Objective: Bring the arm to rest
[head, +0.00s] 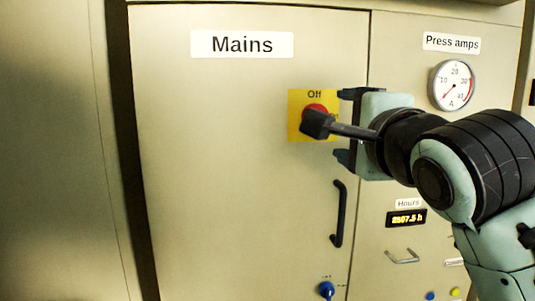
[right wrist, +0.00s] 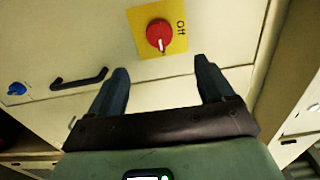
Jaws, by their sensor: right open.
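My right gripper (head: 346,125) is in front of the mains cabinet, with its two dark fingers spread and nothing between them. The red rotary switch (head: 314,108) sits on a yellow plate (head: 296,129) marked "Off" at its top. A dark part on a rod in front of the gripper hides much of the switch in the head view. In the right wrist view the open fingers (right wrist: 161,70) point toward the red knob (right wrist: 160,33), which lies beyond their tips. My left gripper is not in view.
The cabinet door (head: 230,170) carries a "Mains" label (head: 242,45), a black handle (head: 339,215) and a blue knob (head: 326,289). To the right are an ammeter (head: 453,85), an hours counter (head: 406,218) and a metal handle (head: 402,257). The space before the left door is clear.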

